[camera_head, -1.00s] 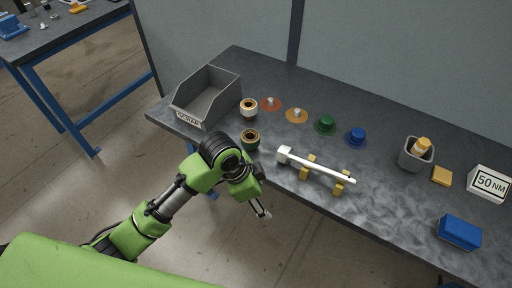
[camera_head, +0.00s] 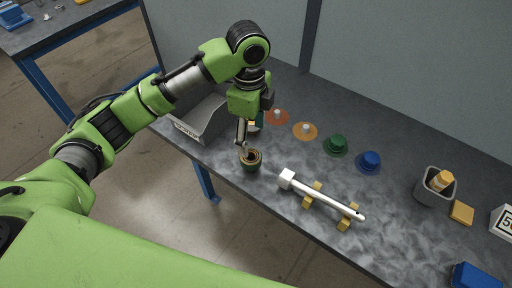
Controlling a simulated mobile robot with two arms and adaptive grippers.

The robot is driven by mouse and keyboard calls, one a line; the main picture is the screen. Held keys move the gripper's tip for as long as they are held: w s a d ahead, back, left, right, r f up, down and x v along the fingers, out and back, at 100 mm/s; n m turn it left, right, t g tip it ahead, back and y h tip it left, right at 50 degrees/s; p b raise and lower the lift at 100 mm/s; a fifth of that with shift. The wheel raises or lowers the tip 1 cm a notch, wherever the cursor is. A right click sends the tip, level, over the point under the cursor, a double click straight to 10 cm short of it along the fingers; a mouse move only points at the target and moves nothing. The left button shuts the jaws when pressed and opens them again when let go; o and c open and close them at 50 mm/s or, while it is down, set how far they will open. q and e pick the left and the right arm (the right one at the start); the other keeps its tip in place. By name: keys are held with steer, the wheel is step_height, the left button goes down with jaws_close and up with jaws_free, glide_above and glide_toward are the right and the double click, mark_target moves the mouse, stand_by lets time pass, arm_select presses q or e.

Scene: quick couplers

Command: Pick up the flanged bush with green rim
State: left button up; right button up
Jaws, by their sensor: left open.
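A short round bush (camera_head: 251,162) with a dark green rim and a tan inner ring stands upright near the table's front edge. My left gripper (camera_head: 243,147) is open and points down from above, its fingertips at the bush's back left rim. I cannot tell whether they touch it. A second, similar bush behind it is mostly hidden by my left gripper. A green flanged, hat-shaped piece (camera_head: 336,145) stands farther right on the table. My right gripper is not in view.
A grey open bin (camera_head: 203,127) stands at the left, partly behind my arm. A grey cup (camera_head: 433,190) stands right.

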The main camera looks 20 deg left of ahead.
arm_select(q)
glide_above(251, 160)
steer(key=s, duration=0.2)
steer(key=f, duration=0.7)
steer(key=shift+d+p, duration=0.2)
steer(key=shift+p, duration=0.2)
steer(key=shift+f, duration=0.55)
steer(key=f, duration=0.1)
steer(key=f+p, duration=0.1)
steer(key=f, duration=0.1)
steer(key=shift+w+f, duration=0.2)
steer(key=shift+f, duration=0.65)
steer(key=c, duration=1.4)
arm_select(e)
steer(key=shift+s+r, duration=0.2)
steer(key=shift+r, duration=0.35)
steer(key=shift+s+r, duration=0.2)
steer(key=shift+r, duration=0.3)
